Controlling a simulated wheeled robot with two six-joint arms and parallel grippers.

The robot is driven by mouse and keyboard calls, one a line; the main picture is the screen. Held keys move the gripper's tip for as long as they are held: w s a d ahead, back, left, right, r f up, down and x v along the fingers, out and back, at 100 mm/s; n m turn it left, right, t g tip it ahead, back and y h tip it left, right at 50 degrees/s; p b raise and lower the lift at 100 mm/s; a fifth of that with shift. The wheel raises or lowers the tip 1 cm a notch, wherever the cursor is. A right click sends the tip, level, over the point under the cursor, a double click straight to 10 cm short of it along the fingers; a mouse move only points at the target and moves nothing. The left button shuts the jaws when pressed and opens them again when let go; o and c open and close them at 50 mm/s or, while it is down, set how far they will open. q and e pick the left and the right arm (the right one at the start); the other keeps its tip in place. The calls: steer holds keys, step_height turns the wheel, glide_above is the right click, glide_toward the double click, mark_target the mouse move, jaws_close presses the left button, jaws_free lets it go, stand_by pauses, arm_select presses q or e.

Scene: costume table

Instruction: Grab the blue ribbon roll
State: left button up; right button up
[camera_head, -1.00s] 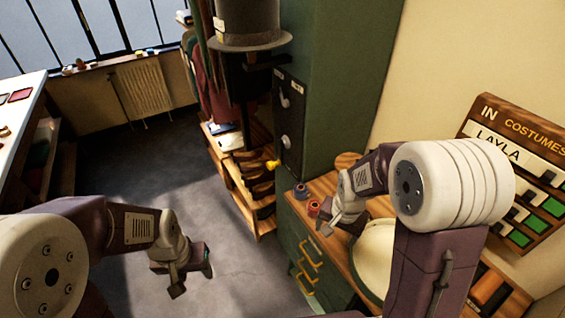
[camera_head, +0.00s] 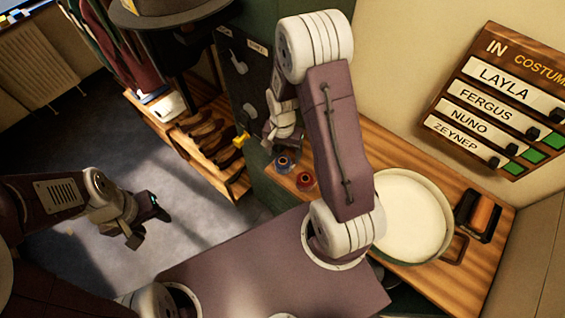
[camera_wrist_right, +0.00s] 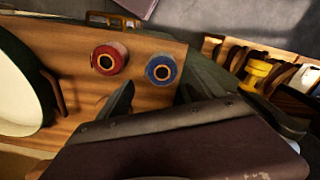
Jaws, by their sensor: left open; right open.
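The blue ribbon roll (camera_head: 285,162) stands on the wooden table at its left end, and it also shows in the right wrist view (camera_wrist_right: 161,69). A red ribbon roll (camera_head: 304,180) stands close beside it, seen left of the blue one in the wrist view (camera_wrist_right: 109,59). My right gripper (camera_wrist_right: 155,95) is open and empty, its fingers just short of the blue roll in the wrist view. In the head view the right gripper is near the blue roll, partly hidden by my arm. My left gripper (camera_head: 146,222) is open and empty over the floor.
A large round cream-topped pan (camera_head: 412,215) with handles sits on the wooden table (camera_head: 470,265). An orange item in a dark holder (camera_head: 481,216) lies at the right. A shoe rack (camera_head: 205,150) and a yellow object (camera_head: 241,140) stand left of the cabinet.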

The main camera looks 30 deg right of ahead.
mark_target(283, 161)
steer(key=shift+w+f, duration=0.15)
steer(key=shift+f, duration=0.4)
steer(key=shift+w+f, duration=0.15)
steer(key=shift+f, duration=0.4)
steer(key=shift+w+f, duration=0.2)
steer(key=shift+w, duration=0.05)
steer(key=f, duration=0.2)
steer(key=s+f+p, duration=0.1)
steer(key=f, duration=0.1)
steer(key=shift+f, duration=0.25)
steer(key=shift+w+f, duration=0.25)
steer(key=shift+w, duration=0.05)
steer(key=shift+s, duration=0.1)
steer(key=c, duration=1.5)
